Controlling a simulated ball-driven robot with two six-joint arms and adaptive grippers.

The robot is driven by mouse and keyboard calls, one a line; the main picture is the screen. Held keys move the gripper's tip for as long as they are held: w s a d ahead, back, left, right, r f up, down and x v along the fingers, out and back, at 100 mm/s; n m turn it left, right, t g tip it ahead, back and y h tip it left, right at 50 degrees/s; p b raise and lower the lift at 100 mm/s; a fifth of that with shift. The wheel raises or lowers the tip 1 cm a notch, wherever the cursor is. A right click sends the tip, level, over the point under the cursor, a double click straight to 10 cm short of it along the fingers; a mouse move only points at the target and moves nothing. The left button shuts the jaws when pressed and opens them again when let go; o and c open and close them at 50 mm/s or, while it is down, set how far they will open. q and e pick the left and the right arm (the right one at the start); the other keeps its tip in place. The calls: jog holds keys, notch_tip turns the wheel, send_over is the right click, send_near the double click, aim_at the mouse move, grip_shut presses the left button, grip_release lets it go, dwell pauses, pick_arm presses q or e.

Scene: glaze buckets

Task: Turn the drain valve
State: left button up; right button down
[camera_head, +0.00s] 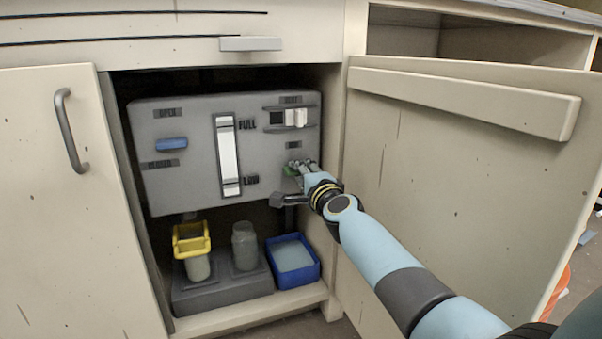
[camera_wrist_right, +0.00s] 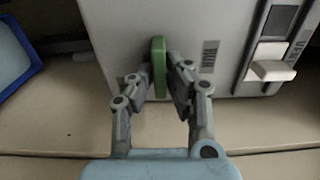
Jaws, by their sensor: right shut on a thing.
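The drain valve's green handle (camera_head: 290,171) sits low on the right side of the grey tank panel (camera_head: 185,190) inside the open cabinet. In the right wrist view the green handle (camera_wrist_right: 158,66) stands upright between the fingers. My right gripper (camera_head: 304,168) reaches in from the right and is shut on the handle; its fingers also show in the right wrist view (camera_wrist_right: 161,88). In the head view the gripper partly hides the valve. My left gripper is in neither view.
The panel has a blue handle (camera_head: 171,144), a level gauge (camera_head: 228,157) and a white slider (camera_head: 296,118). Below stand a yellow-topped container (camera_head: 192,240), a grey jar (camera_head: 244,246) and a blue tub (camera_head: 293,262). An open door (camera_head: 450,190) flanks my right arm.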

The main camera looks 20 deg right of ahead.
jog(key=shift+f, duration=0.1)
jog(key=c, duration=1.3)
grip_release()
jog(key=shift+c, duration=0.2)
jog(key=shift+s, duration=0.1)
jog(key=s, duration=1.2)
jog(key=shift+d, duration=0.3)
jog(key=shift+w, duration=0.1)
